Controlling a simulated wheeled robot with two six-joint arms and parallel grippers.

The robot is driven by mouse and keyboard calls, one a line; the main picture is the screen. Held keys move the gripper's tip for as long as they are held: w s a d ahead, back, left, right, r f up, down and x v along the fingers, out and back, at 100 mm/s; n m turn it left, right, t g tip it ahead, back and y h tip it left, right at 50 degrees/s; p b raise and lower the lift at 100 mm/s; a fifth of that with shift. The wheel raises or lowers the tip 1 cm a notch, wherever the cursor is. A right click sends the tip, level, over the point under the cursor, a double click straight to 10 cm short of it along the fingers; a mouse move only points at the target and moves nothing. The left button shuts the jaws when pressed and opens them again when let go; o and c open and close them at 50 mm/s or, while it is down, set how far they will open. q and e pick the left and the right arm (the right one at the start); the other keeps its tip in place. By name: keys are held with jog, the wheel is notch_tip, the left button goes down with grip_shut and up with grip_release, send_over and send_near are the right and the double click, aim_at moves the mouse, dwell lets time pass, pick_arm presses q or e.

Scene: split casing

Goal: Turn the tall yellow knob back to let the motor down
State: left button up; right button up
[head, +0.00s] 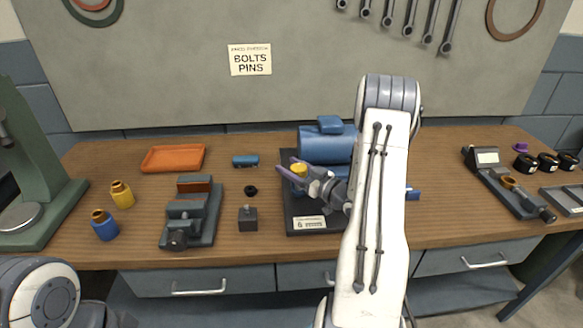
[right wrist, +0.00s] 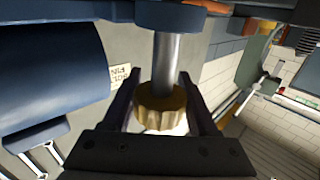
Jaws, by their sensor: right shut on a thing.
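The yellow knob (head: 299,169) is at the left end of the blue motor (head: 322,147), which is on a dark base plate (head: 300,226). My right gripper (head: 296,172) reaches in from the right and is shut on the knob. In the right wrist view the ribbed knob (right wrist: 160,108) sits between the two dark fingers, at the end of a steel shaft (right wrist: 166,60) that meets a blue round part (right wrist: 170,14). The motor's blue body (right wrist: 50,75) also shows there at the left. My right forearm hides the motor's right part. My left gripper is out of view.
Left of the base plate stand a small dark block (head: 248,219), a vise (head: 192,214), yellow (head: 122,195) and blue (head: 104,226) bottles. An orange tray (head: 173,158) lies behind them. A gauge fixture (head: 507,184) is at the right.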

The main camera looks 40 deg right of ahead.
aim_at(306, 175)
jog(key=o, duration=1.1)
jog(key=s, duration=0.3)
jog(key=s+d+b, duration=0.1)
jog(key=s, duration=0.3)
jog(key=s+d+b, duration=0.1)
jog(key=s, duration=0.2)
jog(key=shift+s, duration=0.15)
